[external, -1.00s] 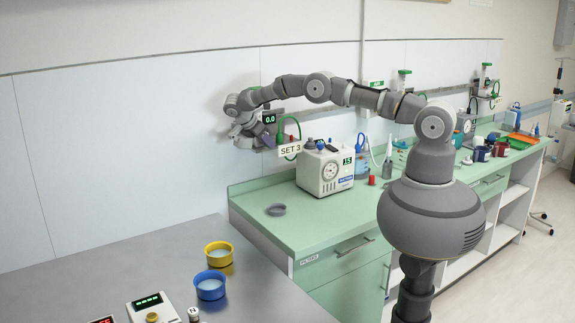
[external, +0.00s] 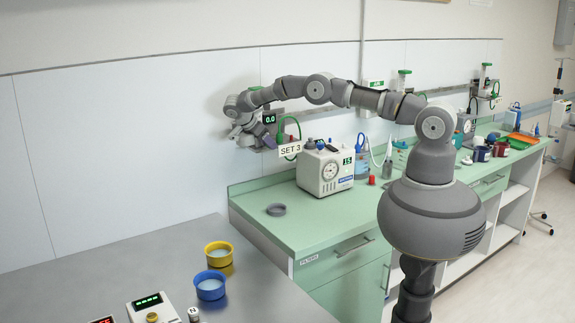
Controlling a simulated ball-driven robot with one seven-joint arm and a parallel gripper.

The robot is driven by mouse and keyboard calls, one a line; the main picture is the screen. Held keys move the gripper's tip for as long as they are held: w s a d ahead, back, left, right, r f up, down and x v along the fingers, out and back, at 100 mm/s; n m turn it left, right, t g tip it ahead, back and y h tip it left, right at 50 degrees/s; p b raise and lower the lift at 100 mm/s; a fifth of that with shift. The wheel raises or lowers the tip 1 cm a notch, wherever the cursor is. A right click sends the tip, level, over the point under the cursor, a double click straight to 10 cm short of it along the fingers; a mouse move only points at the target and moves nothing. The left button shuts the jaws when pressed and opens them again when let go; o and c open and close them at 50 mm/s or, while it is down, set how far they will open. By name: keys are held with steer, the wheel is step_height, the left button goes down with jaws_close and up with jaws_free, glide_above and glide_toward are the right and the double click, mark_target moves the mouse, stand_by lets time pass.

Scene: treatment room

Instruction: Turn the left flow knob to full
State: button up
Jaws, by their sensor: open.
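My gripper (external: 246,136) is at the wall over the left end of the green counter, at the left end of the arm. It is small in this view, and its fingertips are hard to make out. A flow unit with a small display reading 0.0 (external: 269,118) is on the wall just right of my gripper. A sign reading SET 3 (external: 290,149) hangs below it, beside a green hose (external: 284,126). The left flow knob cannot be made out; my gripper and wrist cover that spot. I cannot tell whether the fingers touch it.
A white machine with a dial (external: 325,170) stands on the green counter (external: 300,225) below the arm. A grey ring (external: 276,209) lies near the counter's left end. Blue (external: 210,290) and yellow (external: 219,268) cups stand on the grey table. More wall units (external: 404,80) are farther right.

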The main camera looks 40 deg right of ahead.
steer(key=a+r+p, duration=0.2)
steer(key=a+r, duration=0.1)
steer(key=r, duration=0.7)
steer(key=shift+a+r, duration=0.2)
steer(key=shift+r, duration=0.15)
